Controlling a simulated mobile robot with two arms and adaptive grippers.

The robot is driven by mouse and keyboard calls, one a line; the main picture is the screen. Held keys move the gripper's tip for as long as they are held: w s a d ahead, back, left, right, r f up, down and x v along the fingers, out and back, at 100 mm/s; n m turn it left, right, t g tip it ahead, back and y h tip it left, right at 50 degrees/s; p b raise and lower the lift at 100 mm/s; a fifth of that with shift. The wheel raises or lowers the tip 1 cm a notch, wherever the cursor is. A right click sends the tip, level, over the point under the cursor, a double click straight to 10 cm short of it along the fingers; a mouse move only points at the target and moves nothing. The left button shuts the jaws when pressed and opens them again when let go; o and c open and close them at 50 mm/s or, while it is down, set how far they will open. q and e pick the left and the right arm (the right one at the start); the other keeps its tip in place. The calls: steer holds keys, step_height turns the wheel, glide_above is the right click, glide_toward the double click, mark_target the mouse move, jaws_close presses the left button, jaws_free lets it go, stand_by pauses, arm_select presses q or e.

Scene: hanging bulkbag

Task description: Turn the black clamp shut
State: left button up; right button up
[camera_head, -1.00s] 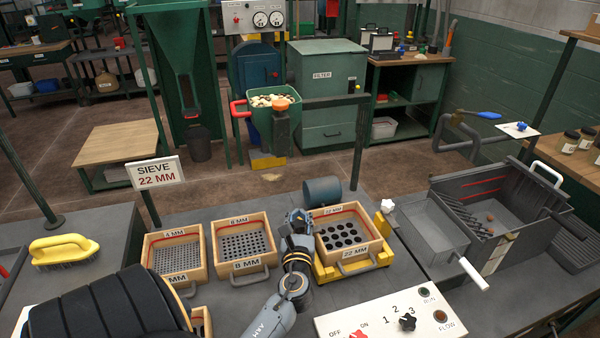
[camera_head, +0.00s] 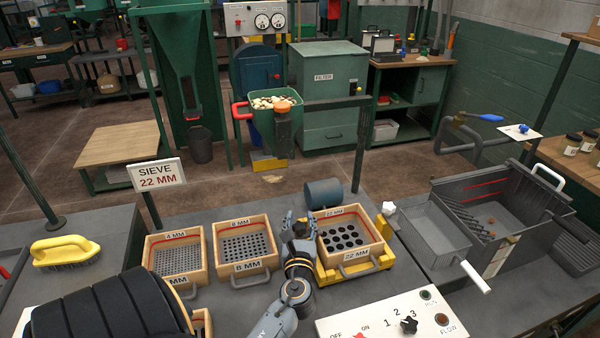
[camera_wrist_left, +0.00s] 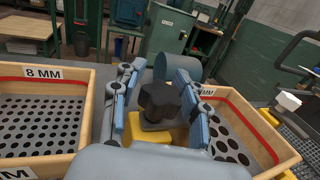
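The black clamp (camera_wrist_left: 160,100) is a dark lobed knob on a yellow block (camera_wrist_left: 150,133) in the left wrist view. My left gripper (camera_wrist_left: 158,88) is open, with one finger on each side of the clamp. A gap shows at the left finger; I cannot tell whether the right finger touches it. In the head view my left gripper (camera_head: 300,222) is at the left side of the 22 MM sieve (camera_head: 350,262) and hides the clamp. The sieve sits in a yellow frame (camera_head: 322,274). My right gripper is not in view.
The 8 MM sieve (camera_head: 245,280) stands close left of my gripper. A blue-grey cylinder (camera_head: 323,193) lies behind the 22 MM sieve. A white knob (camera_head: 388,208) is at the frame's right side. A control panel (camera_head: 395,314) is in front.

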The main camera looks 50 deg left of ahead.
arm_select(q)
steer(key=v, duration=1.1)
steer(key=shift+d, duration=0.15)
